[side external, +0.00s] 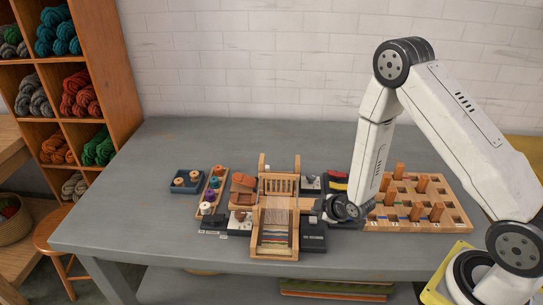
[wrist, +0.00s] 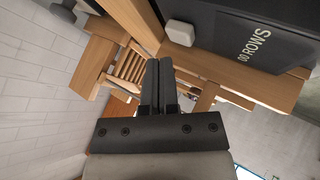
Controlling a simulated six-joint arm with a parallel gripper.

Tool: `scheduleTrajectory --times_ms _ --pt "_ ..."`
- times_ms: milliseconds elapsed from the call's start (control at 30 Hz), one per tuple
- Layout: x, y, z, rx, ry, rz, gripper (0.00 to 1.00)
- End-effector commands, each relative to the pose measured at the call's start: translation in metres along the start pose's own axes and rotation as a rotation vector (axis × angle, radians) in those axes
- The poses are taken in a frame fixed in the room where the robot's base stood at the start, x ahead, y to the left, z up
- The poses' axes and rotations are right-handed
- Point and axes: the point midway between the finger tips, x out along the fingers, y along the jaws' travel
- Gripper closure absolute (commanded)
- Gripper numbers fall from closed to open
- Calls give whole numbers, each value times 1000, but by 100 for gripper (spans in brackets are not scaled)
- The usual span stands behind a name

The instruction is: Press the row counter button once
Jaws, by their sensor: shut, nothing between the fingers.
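The loom (side external: 276,215) stands in the middle of the table with striped weaving on it. Just right of it is a dark box (side external: 313,240), with small lettering too small to read in the side view. In the wrist view a dark panel (wrist: 225,40) reads "00 ROWS", framed by a wooden bar. A pale rounded block (wrist: 180,33), seemingly the button, sits at the panel's left. My gripper (side external: 322,206) is beside the loom's right side, above the dark box. In the wrist view its fingers (wrist: 158,68) are together and empty, apart from the pale block in the picture.
A wooden peg rack (side external: 455,222) stands to the right. A blue tray (side external: 187,181) and a wooden tray of spools (side external: 213,190) lie to the left. The grey table (side external: 130,205) is clear at its left and back. Shelves of wool (side external: 75,90) stand beyond.

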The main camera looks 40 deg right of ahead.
Motion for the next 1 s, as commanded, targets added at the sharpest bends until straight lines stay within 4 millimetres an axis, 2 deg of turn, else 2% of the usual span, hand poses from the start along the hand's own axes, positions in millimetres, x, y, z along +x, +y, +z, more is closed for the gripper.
scheduleTrajectory --times_ms 600,1000 --pt "-29 22 -22 0 2 1 100" --pt "-33 24 -24 0 0 0 100"
